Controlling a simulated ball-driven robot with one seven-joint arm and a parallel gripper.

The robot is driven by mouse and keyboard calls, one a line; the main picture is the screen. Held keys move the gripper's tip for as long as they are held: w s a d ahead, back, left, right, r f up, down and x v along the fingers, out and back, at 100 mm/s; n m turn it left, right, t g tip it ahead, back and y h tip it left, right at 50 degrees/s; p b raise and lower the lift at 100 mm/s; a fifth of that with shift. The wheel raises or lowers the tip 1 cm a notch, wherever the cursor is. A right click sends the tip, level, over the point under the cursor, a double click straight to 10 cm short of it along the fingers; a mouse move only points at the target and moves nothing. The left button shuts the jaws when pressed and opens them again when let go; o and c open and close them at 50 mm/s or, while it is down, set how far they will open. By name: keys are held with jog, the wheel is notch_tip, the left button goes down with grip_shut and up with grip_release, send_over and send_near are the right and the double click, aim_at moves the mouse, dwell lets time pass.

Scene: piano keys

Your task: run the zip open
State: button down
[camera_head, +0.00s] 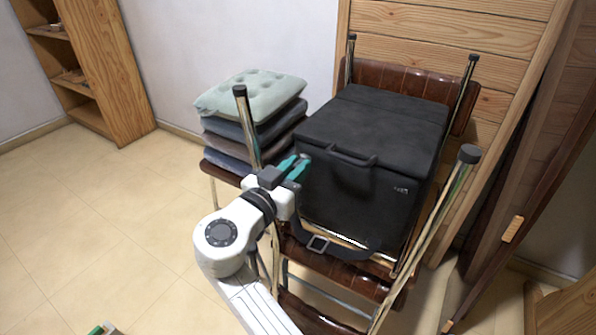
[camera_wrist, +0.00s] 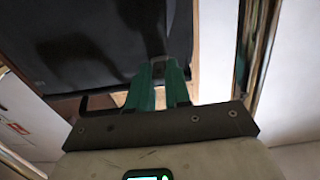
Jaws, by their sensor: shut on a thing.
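A black soft bag (camera_head: 352,190) with a flat lid and a front handle (camera_head: 353,156) sits on a brown chair seat. My gripper (camera_head: 303,166) has teal fingers and is at the bag's upper left front corner, near the lid edge. In the wrist view my gripper (camera_wrist: 158,70) is shut on a small dark piece, likely the zip pull (camera_wrist: 158,68), against the black bag (camera_wrist: 90,40). The zip line itself is too dark to make out.
Stacked cushions (camera_head: 250,95) stand just left of the bag. Metal chair legs (camera_head: 440,215) rise around it, one (camera_head: 245,125) close to my gripper. A wooden wall (camera_head: 440,35) is behind.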

jog(key=shift+w+a, duration=0.1)
jog(key=shift+a, duration=0.15)
jog(key=c, duration=1.1)
grip_release()
jog(key=shift+o, duration=0.2)
jog(key=p+v, duration=0.1)
jog(key=v, duration=0.9)
jog(key=shift+s+a, duration=0.2)
jog(key=shift+s, duration=0.1)
